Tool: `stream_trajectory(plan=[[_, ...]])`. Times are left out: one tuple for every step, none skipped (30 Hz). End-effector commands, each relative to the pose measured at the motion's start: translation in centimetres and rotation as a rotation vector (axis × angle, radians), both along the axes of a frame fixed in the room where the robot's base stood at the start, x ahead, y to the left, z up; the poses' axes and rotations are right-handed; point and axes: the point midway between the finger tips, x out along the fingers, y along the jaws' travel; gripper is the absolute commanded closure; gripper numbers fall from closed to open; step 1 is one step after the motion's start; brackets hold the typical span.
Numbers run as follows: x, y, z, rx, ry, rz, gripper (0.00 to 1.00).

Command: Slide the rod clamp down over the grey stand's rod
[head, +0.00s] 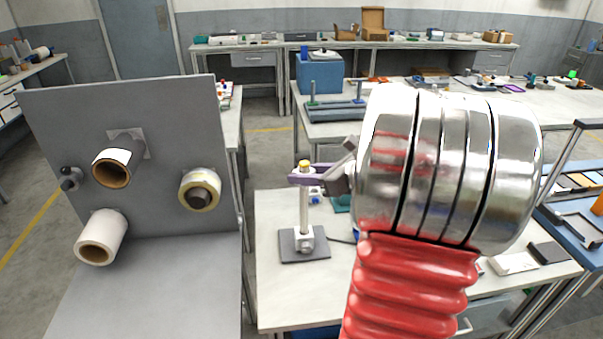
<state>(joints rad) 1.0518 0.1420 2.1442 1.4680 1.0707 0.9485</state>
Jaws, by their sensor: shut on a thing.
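The grey stand (304,246) stands on the white table, with a dark square base and a silver boss. Its pale rod (304,210) rises upright from the boss. My gripper (304,178) reaches in from the right, its purple fingers level with the rod's upper end. It is shut on a small yellow piece (304,163), which seems to be the rod clamp, showing just above the fingers. The clamp lines up with the rod in this view. The fingers hide its lower part and the rod's top, so I cannot tell whether it is around the rod or only above it.
A grey panel (60,130) with several rolls on pegs stands at the left. My large silver wrist and red sleeve cover the middle right. A blue box (320,75) stands on the table behind. The white table (280,300) is clear in front of the stand.

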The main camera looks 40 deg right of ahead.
Motion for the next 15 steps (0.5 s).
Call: stream_trajectory(plan=[[0.0, 0.0, -0.2, 0.001, 0.000, 0.000, 0.93], [0.0, 0.0, -0.3, 0.001, 0.000, 0.001, 0.93], [0.0, 0.0, -0.5, 0.000, 0.000, 0.001, 0.93], [0.0, 0.0, -0.6, 0.000, 0.001, 0.001, 0.93], [0.0, 0.0, -0.7, 0.001, 0.001, 0.001, 0.93], [0.0, 0.0, -0.8, 0.001, 0.001, 0.001, 0.93], [0.0, 0.0, -1.0, 0.001, 0.001, 0.001, 0.93], [0.0, 0.0, -1.1, 0.002, 0.001, 0.000, 0.93], [0.0, 0.0, -1.2, 0.002, 0.001, 0.000, 0.93], [0.0, 0.0, -1.3, 0.002, 0.000, 0.000, 0.93], [0.0, 0.0, -1.4, 0.001, 0.000, 0.001, 0.93], [0.0, 0.0, -1.5, 0.001, 0.000, 0.001, 0.93], [0.0, 0.0, -1.6, 0.001, 0.000, 0.000, 0.93], [0.0, 0.0, -1.7, 0.000, 0.000, 0.000, 0.93], [0.0, 0.0, -1.8, 0.000, 0.000, 0.001, 0.93]])
